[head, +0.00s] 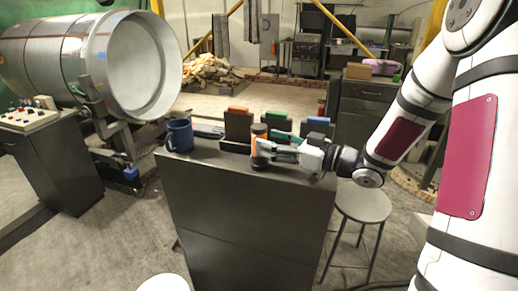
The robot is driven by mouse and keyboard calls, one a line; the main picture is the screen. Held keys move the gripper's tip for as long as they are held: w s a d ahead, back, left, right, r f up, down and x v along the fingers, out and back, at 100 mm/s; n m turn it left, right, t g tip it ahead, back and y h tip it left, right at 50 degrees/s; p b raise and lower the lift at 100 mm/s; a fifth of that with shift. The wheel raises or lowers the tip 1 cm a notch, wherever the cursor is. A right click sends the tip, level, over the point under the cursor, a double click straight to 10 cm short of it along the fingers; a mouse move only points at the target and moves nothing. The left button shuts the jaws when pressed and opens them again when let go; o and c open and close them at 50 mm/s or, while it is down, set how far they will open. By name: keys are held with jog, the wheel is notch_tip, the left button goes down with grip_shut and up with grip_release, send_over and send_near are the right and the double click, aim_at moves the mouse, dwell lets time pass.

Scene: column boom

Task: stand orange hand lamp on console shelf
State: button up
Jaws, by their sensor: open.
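An orange upright object (259,129), which looks like the hand lamp, stands on the top of the dark grey console (205,162), near its middle. My gripper (262,151) reaches in from the right, low over the console top. It is open, and its fingertips are at the lamp, overlapping its lower part in the picture. The fingers hide part of the lamp. I cannot tell whether they touch it or lie around it.
A blue mug (180,135) stands at the console's left end. Dark blocks with orange (238,110), green (276,114) and blue (318,120) tops stand along the back. A round stool (363,203) is at the right. The console's front left top is clear.

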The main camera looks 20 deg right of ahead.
jog(key=x, duration=0.4)
jog(key=shift+a+r, duration=0.15)
jog(key=shift+c, duration=0.6)
grip_shut()
jog(key=shift+r, duration=0.1)
